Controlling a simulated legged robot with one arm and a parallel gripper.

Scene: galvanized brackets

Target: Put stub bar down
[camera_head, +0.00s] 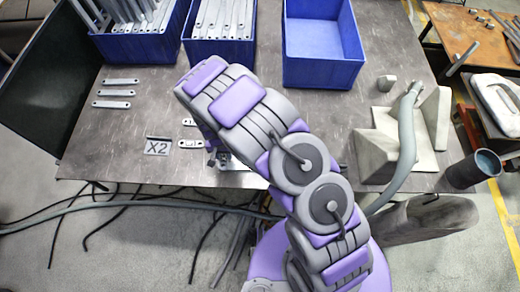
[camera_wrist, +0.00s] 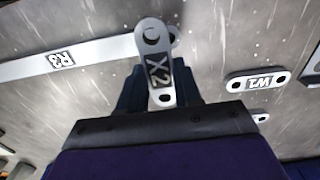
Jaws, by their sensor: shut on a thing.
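The stub bar (camera_wrist: 157,64) is a short grey metal bar with rounded ends, holes and a dark X2 mark. In the wrist view it stands out from between the dark fingers of my gripper (camera_wrist: 160,88), which is shut on it. Its far end overlaps the end of a long bar marked R3 (camera_wrist: 90,54). I cannot tell whether it touches the table. In the head view my arm hides most of the gripper and the held bar, near the table's front edge.
A short bar marked W1 (camera_wrist: 236,84) lies right of my gripper. On the table (camera_head: 110,165) are an X2 plate (camera_head: 157,153), several bars at left, and blue bins (camera_head: 322,75) at the back, the right one empty. Grey blocks (camera_head: 375,155) and a hose stand at right.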

